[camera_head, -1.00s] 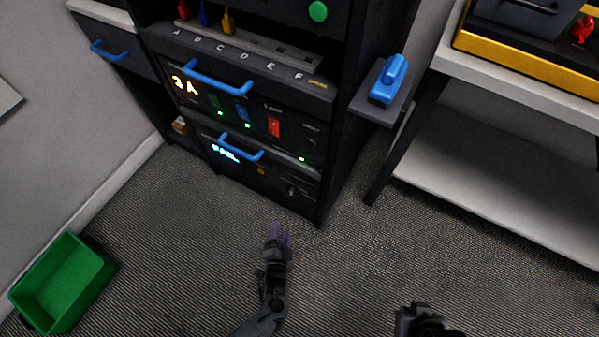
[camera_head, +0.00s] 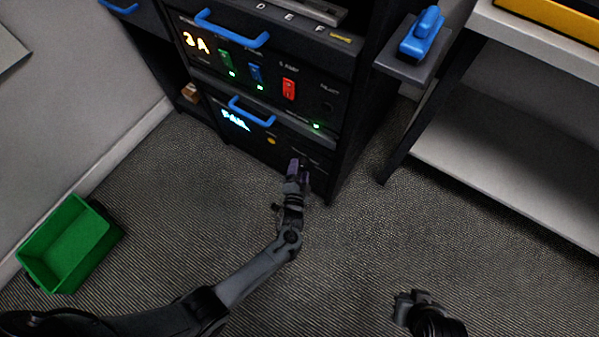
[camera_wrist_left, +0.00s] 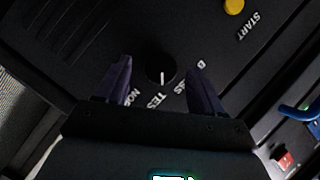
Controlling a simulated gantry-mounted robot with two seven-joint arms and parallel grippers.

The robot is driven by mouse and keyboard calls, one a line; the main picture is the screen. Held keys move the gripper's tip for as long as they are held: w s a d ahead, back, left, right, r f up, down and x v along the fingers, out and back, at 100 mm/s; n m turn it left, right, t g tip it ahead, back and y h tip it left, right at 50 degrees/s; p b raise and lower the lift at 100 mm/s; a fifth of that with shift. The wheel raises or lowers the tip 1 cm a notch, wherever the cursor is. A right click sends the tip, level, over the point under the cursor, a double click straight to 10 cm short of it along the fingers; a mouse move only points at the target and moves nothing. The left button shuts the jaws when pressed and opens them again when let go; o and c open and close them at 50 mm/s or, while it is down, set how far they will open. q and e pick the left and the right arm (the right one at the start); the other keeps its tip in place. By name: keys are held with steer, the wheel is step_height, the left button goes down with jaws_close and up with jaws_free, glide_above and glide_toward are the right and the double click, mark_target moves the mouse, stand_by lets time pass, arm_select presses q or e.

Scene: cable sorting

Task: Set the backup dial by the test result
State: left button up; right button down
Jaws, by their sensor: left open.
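The black dial (camera_wrist_left: 161,70) sits on the dark lower panel in the left wrist view. Its white mark points down in the picture, roughly at a label beginning "TES"; the other labels are partly hidden. My left gripper (camera_wrist_left: 160,66) is open, with one purple finger on each side of the dial; I cannot tell whether they touch it. In the head view my left gripper (camera_head: 298,170) is at the lower panel's right part and covers the dial. The cyan display (camera_head: 235,119) is blurred and looks like "FAIL". My right gripper (camera_head: 412,298) is low at the right, away from the rack.
A yellow start button (camera_wrist_left: 234,6) is near the dial. Above are a blue drawer handle (camera_head: 251,110), a red switch (camera_head: 289,89) and an orange "3A" display (camera_head: 196,42). A blue-handled object (camera_head: 422,34) sits on a side shelf. A green bin (camera_head: 70,245) stands on open floor.

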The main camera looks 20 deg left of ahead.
arm_select(q)
steer(key=shift+w+f, duration=0.1)
steer(key=shift+w, duration=0.65)
steer(key=shift+s, duration=0.2)
steer(key=c, duration=1.1)
steer(key=shift+o, duration=0.2)
steer(key=shift+a+r+n+g+p, duration=0.1)
steer(key=shift+r+n+g+p, duration=0.25)
steer(key=shift+p, duration=0.5)
steer(key=n+g+h+p, duration=0.1)
steer(key=n+h+p, duration=0.1)
steer(key=p, duration=0.1)
steer(key=shift+a+r, duration=0.15)
steer(key=shift+n+h+p, duration=0.5)
steer(key=shift+n+p, duration=0.35)
steer(key=shift+p, duration=0.3)
steer(key=shift+a+n+g+h+p, duration=0.15)
steer(key=shift+n+g+h+p, duration=0.2)
steer(key=shift+n+h+p, duration=0.3)
